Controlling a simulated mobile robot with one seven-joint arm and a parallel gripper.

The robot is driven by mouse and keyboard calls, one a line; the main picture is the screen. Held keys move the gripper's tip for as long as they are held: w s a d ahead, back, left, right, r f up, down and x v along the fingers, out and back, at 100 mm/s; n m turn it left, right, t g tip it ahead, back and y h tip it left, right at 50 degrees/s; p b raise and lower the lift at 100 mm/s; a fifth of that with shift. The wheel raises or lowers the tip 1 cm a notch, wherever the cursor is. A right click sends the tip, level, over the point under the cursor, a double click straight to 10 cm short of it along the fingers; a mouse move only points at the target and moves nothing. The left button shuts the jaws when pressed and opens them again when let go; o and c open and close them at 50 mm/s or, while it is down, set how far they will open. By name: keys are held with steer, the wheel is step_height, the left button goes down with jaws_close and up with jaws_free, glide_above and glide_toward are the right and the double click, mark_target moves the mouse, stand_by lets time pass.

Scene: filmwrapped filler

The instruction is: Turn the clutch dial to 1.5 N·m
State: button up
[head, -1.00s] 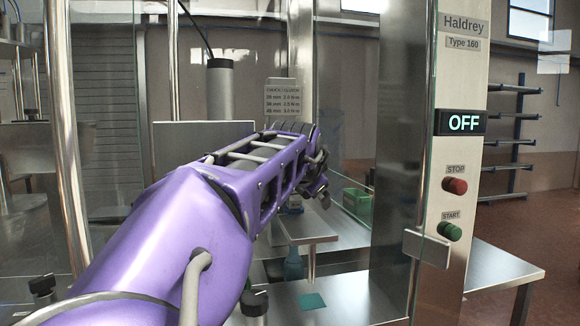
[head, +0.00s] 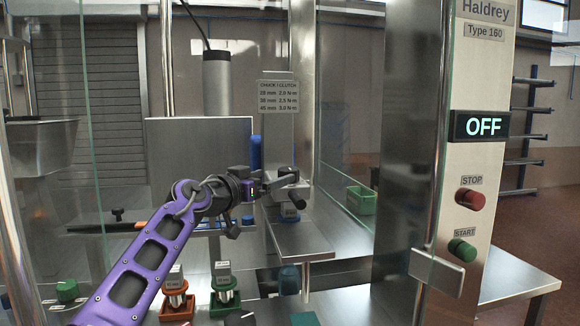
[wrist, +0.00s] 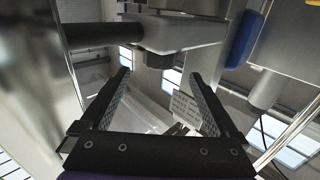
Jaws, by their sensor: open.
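My gripper (head: 284,184) reaches from the left towards a grey bracket-like part on the post behind the glass opening. In the wrist view its two dark fingers (wrist: 160,76) stand apart with nothing between them. Beyond the fingertips a grey arm (wrist: 190,35) carries a dark stubby knob (wrist: 160,64). A dark knob (head: 286,172) also shows by the gripper in the head view. I cannot tell whether either is the clutch dial, and no 1.5 mark is readable. A chuck and clutch sign (head: 278,96) with small torque figures hangs above.
A grey cylinder (head: 216,85) hangs at the back. Two labelled metal pieces stand in an orange holder (head: 176,307) and a green holder (head: 224,306) in front. A glass door (head: 428,190) and the control column, showing OFF (head: 483,125), bound the right side. A green bin (head: 361,200) stands behind.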

mark_target(283, 174)
steer(key=p+x, duration=0.3)
steer(key=x, duration=0.3)
steer(key=shift+w+d+r, duration=0.1)
steer(key=shift+w+r, duration=0.1)
steer(key=shift+w+d+f, duration=0.2)
steer(key=shift+w+d, duration=0.15)
steer(key=shift+w, duration=0.3)
steer(key=shift+c, duration=0.3)
steer(key=c, duration=1.3)
